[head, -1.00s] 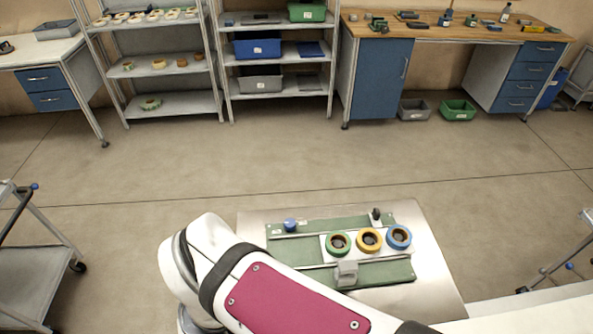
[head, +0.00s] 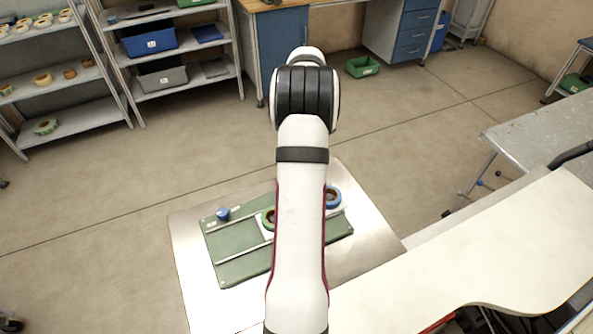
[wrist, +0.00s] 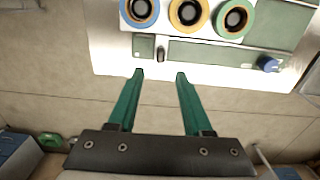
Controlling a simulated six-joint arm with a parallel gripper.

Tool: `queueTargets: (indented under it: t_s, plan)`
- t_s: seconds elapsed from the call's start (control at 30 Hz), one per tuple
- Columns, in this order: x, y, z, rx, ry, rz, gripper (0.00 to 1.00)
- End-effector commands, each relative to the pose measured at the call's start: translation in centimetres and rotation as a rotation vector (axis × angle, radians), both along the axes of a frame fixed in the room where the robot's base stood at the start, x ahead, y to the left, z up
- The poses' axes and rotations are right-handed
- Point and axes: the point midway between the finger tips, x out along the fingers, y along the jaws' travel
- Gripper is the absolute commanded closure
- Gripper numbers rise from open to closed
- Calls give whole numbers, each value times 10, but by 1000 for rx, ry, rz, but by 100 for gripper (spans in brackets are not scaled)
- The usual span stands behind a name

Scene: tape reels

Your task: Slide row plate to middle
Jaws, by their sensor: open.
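The row plate (wrist: 165,27) is a pale plate carrying a blue reel (wrist: 140,11), a yellow reel (wrist: 188,12) and a green reel (wrist: 233,17) in a line. It sits on a green board (wrist: 206,53) with pale rails, toward the end away from the blue knob (wrist: 267,64). In the head view my arm hides the gripper, the yellow reel and much of the plate; the green reel (head: 268,219) partly shows.
The board lies on a metal tabletop (head: 190,262) with bare margins. A pale counter (head: 480,265) is at the lower right, and a grey table (head: 540,130) stands beyond it. Shelves (head: 75,115) stand at the back left. Open floor lies between.

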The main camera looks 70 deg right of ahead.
Motion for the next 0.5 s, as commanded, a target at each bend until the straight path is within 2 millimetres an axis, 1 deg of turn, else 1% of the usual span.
queueTargets:
  t_s: [0.03, 0.1, 0.2, 0.33, 0.5]
  plan:
    - [0, 2, -16, 6, 1, 1, 50]
    - [0, 1, -37, 5, 1, 0, 50]
    - [0, 1, -61, 4, 0, -1, 50]
    - [1, 1, -81, 2, -1, -1, 50]
    - [1, 1, -91, 1, -1, -2, 50]
